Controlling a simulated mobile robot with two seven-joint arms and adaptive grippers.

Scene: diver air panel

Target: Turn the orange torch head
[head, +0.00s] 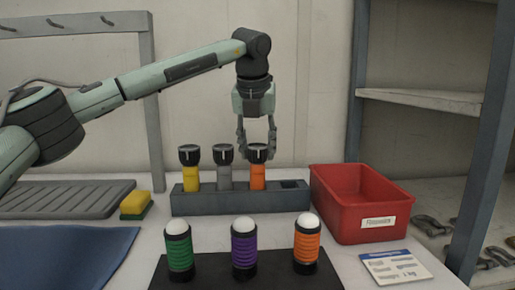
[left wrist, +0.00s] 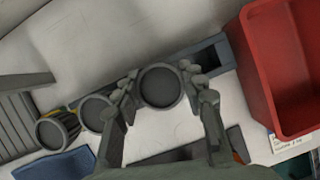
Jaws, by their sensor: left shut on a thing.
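The orange torch (head: 258,176) stands upright in the grey rack (head: 210,204), with its black head (head: 258,153) on top. My left gripper (head: 258,150) points down from above and is shut on that black head, one finger on each side. In the left wrist view the round dark head (left wrist: 160,87) sits between the two fingers. A grey torch (head: 224,172) and a yellow torch (head: 191,174) stand to its left in the same rack. My right gripper is in neither view.
A red bin (head: 350,203) stands close to the right of the rack. In front, green, purple and orange lamps (head: 245,250) stand on a dark mat. A sponge (head: 135,204), drain tray (head: 70,199) and blue cloth (head: 60,252) lie at left; a label card (head: 395,267) lies at right.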

